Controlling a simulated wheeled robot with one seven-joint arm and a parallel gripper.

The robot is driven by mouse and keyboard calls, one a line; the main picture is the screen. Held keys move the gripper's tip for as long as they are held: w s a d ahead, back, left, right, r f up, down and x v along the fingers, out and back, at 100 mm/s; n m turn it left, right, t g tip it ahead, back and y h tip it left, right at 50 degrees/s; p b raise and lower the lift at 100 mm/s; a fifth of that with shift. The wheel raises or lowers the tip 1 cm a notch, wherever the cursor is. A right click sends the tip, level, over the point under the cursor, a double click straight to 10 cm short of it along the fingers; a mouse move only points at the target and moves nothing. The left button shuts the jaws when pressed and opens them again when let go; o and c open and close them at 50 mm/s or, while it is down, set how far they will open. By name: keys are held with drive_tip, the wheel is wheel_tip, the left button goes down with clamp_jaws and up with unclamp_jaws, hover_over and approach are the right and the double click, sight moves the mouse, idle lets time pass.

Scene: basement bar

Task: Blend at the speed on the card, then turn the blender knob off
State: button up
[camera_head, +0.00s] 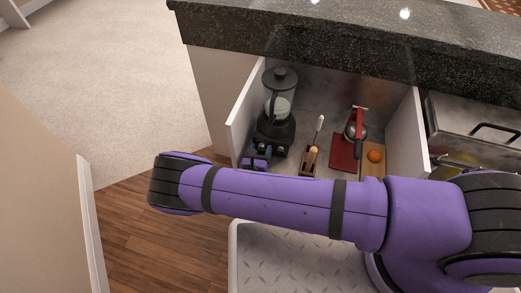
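The blender (278,108), with a dark lid and a clear jar on a black base, stands upright at the left inside the open-fronted counter bay. The lower front of its base, where a knob could be, is small and partly covered. A purple part of my gripper (257,161) shows just in front of the base, above my purple arm. I cannot tell whether it touches the blender or whether its fingers are open or shut. I cannot make out a speed card.
A wooden holder with utensils (311,160) stands right of the blender. Further right are a red manual press or juicer (349,142) and an orange (375,156) on a wooden board. Bay walls close both sides, with the dark stone counter (340,45) overhead.

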drive_tip(key=v, duration=1)
drive_tip(key=shift+s, duration=0.4)
drive_tip(key=shift+a, duration=0.1)
